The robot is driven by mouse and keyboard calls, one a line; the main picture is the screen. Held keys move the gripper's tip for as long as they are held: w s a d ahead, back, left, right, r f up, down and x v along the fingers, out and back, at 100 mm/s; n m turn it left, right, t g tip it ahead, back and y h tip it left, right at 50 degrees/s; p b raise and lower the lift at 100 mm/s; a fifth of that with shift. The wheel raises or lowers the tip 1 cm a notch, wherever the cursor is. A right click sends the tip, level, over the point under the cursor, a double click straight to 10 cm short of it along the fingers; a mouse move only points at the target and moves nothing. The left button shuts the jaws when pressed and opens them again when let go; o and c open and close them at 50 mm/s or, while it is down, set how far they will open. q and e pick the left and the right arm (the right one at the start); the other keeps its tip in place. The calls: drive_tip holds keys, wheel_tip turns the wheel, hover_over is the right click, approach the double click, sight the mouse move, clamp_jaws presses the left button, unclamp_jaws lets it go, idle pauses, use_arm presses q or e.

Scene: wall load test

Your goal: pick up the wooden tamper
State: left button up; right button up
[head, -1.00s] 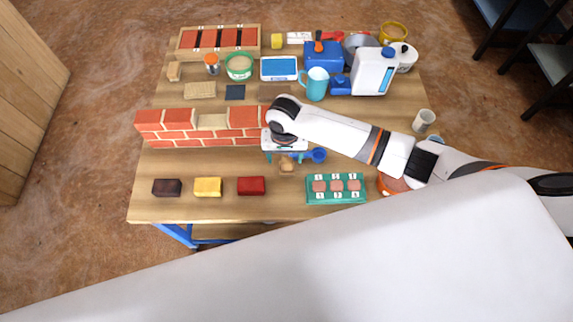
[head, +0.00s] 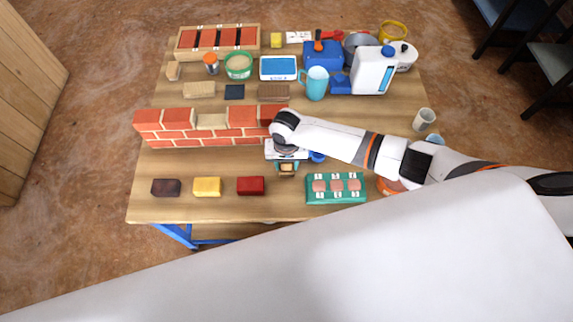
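The wooden tamper (head: 286,168) is a small light-brown piece on the table, in front of the brick wall. My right gripper (head: 287,167) is over it from above, with its teal fingertips close against either side of the tamper. The fingers look shut on it, though the gripper body hides part of the tamper's top. I see no clear gap between the tamper and the table. My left gripper is not in view.
A brick wall (head: 205,137) stands just behind and left of the gripper. Dark, yellow (head: 207,187) and red (head: 251,186) blocks lie front left. A green tray (head: 322,200) lies front right. A blue mug (head: 315,84) and white jug (head: 371,72) stand behind.

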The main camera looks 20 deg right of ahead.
drive_tip(key=shift+c, duration=0.8)
